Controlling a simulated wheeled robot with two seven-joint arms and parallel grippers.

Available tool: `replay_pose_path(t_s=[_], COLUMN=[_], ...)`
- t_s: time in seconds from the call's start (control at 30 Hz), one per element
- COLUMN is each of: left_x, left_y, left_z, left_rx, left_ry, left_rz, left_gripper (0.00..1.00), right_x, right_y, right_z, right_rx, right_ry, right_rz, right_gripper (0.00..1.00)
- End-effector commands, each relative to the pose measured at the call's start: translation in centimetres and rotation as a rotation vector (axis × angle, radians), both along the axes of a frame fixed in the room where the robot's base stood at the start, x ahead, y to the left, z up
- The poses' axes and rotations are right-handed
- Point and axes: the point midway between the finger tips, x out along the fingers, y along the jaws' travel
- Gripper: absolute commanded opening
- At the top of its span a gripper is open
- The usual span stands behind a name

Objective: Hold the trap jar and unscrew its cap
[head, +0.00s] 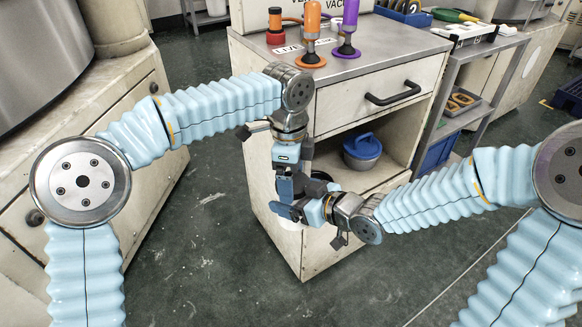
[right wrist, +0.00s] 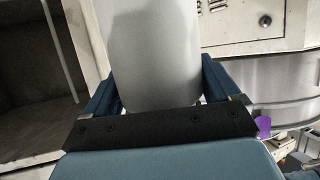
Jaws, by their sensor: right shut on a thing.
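The trap jar (right wrist: 155,60) fills the middle of the right wrist view as a smooth pale grey cylinder. It stands between the two blue fingers of my right gripper (right wrist: 158,95), which is shut on it. In the head view my right gripper (head: 306,204) comes in from the right, in front of the cabinet, and mostly hides the jar. My left gripper (head: 286,186) points down close beside it. The left fingers overlap the right gripper, so their opening is unclear. The cap cannot be made out clearly in either view.
The cabinet (head: 392,52) stands behind the grippers, with a closed drawer and an open shelf holding a blue-lidded pot (head: 362,152). Orange (head: 311,38) and purple (head: 346,30) handled tools stand on its top. A grey side table (head: 478,75) is at right. The floor in front is clear.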

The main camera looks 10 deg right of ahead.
Motion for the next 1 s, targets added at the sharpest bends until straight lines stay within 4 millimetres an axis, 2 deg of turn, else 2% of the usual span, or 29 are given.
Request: replay_pose_path(t_s=[0.17, 0.47, 0.57, 0.73, 1.0], left_x=[0.0, -0.03, -0.08, -0.12, -0.12], left_y=[-0.01, -0.01, -0.05, -0.06, -0.04], left_z=[0.01, 0.04, 0.08, 0.1, 0.07], left_rx=[0.0, 0.0, 0.004, 0.013, 0.014], left_ry=[0.0, 0.001, 0.002, 0.009, 0.012], left_rz=[0.0, 0.0, 0.048, 0.267, 0.292], left_gripper=[0.89, 0.44, 0.44, 0.44, 0.44], right_x=[0.01, 0.03, 0.05, 0.06, 0.07], right_y=[0.01, -0.01, -0.03, -0.04, -0.06], right_z=[0.05, 0.05, 0.05, 0.04, 0.05], right_rx=[0.001, 0.0, 0.0, 0.001, 0.001], right_ry=[-0.001, -0.001, -0.001, -0.001, -0.001], right_rz=[0.0, -0.001, -0.001, -0.002, -0.002], right_gripper=[0.04, 0.04, 0.04, 0.04, 0.04])
